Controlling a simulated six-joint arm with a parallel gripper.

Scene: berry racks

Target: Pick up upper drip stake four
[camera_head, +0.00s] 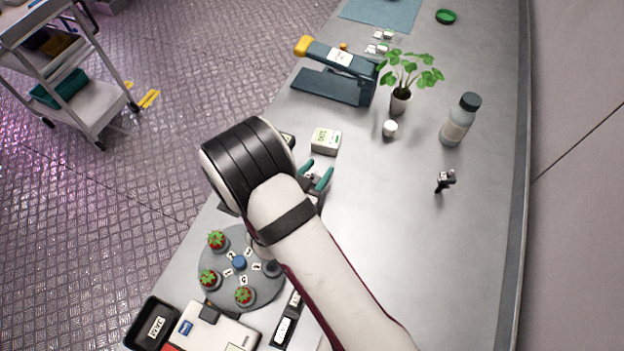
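I cannot make out any object clearly marked as upper drip stake four. A small black upright item (445,180) stands on the right part of the bench, but I cannot tell what it is. A grey round turntable (211,262) carries several small numbered white tags around a blue hub (239,263) and red-and-green potted plants. My gripper (318,171) is over the middle of the bench, partly hidden by my arm. Its two teal fingers are apart, and no object shows between them.
A white digital box (326,140) is just behind my gripper. A dark blue press-like device (333,87), a leafy potted plant (400,101) and a grey bottle (459,122) stand farther back. A black bin (141,318) is at front left. The bench's right-middle is mostly clear.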

